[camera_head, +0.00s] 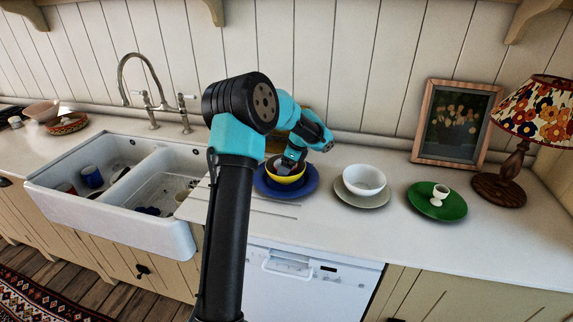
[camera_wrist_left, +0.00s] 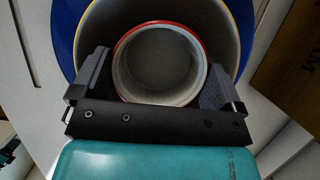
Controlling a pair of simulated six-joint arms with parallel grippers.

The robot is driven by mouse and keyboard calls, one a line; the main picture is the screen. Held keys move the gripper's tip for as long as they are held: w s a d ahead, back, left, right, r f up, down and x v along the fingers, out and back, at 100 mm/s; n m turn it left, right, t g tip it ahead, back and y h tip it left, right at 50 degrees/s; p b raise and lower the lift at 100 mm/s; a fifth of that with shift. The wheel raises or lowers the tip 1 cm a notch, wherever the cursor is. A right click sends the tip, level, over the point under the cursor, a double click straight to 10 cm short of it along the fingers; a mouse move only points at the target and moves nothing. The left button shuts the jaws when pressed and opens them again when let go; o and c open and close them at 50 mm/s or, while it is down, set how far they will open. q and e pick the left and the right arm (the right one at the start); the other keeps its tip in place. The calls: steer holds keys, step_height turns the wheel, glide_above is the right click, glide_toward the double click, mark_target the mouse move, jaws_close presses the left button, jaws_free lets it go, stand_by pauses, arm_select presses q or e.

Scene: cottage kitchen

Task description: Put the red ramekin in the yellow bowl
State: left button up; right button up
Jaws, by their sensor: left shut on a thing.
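The red ramekin (camera_wrist_left: 160,68) has a red rim and a pale inside, and shows between my left gripper's fingers in the left wrist view. My left gripper (camera_head: 291,164) is shut on it, pointing down at the yellow bowl (camera_head: 291,179). The bowl, with a yellow rim and pale inside, also shows around the ramekin in the left wrist view (camera_wrist_left: 104,24). I cannot tell whether the ramekin touches the bowl's bottom. The bowl sits on a blue plate (camera_head: 270,189). In the head view the gripper hides the ramekin.
Right of the blue plate, a white bowl (camera_head: 364,180) stands on a pale plate (camera_head: 362,201). Further right are a green plate (camera_head: 425,206) with a small white egg cup (camera_head: 440,191), a lamp (camera_head: 518,150) and a framed picture (camera_head: 455,125). A double sink (camera_head: 130,215) lies left.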

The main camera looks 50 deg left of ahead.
arm_select(q)
steer(key=shift+f, duration=0.4)
steer(key=o, duration=0.7)
steer(key=shift+r, duration=0.55)
steer(key=v, duration=1.1)
steer(key=shift+w+d+r, duration=0.15)
steer(key=shift+d+r, duration=0.05)
steer(key=shift+r, duration=0.1)
